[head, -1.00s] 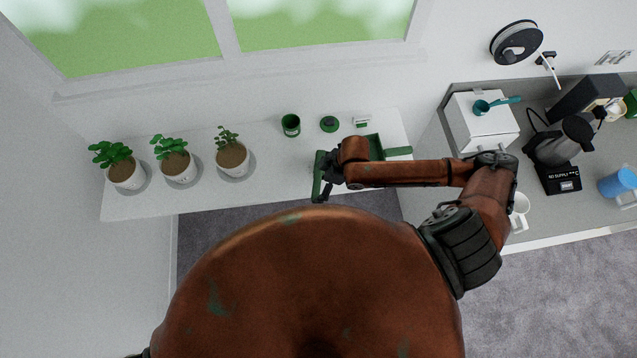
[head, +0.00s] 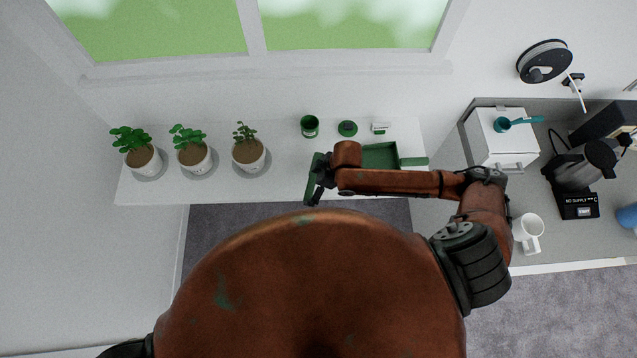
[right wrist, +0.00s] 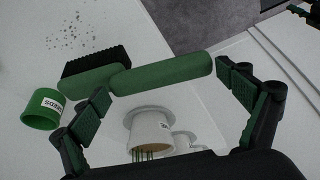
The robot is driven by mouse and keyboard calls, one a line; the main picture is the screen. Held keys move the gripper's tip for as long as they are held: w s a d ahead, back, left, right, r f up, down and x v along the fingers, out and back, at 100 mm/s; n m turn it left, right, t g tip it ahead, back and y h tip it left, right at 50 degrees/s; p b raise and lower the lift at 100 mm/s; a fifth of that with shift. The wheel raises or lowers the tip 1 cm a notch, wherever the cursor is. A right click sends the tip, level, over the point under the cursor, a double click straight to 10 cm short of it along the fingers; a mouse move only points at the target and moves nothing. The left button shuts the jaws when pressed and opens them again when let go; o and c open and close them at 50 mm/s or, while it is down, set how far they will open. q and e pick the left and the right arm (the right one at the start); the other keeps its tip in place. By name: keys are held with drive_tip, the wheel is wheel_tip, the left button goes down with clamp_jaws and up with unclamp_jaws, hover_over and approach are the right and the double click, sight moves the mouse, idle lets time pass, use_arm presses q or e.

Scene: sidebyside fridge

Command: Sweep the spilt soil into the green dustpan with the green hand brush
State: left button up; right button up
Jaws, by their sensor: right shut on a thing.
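My right gripper (head: 314,186) is shut on the green hand brush (head: 315,171), above the front part of the white table. In the right wrist view, the brush handle (right wrist: 165,73) lies between the fingertips of my right gripper (right wrist: 170,92), and its black bristles (right wrist: 95,60) show at the left. The spilt soil (right wrist: 72,32) is a scatter of dark specks on the white surface past the bristles. I cannot make it out in the head view. The green dustpan (head: 380,155) lies right of the gripper, partly hidden by my right arm. My left gripper is not in view.
Several small things stand behind: a green seeds pot (head: 310,126), a round green item (head: 347,128) and a small white item (head: 380,127). Three white plant pots (head: 249,155) stand at the left of the table (head: 285,190). A counter with a white mug (head: 528,232) and kettle is at right.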

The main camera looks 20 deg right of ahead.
drive_tip(key=shift+f, duration=0.7)
drive_tip(key=shift+f+b, duration=0.55)
drive_tip(key=shift+f, duration=0.35)
drive_tip(key=shift+d, duration=0.1)
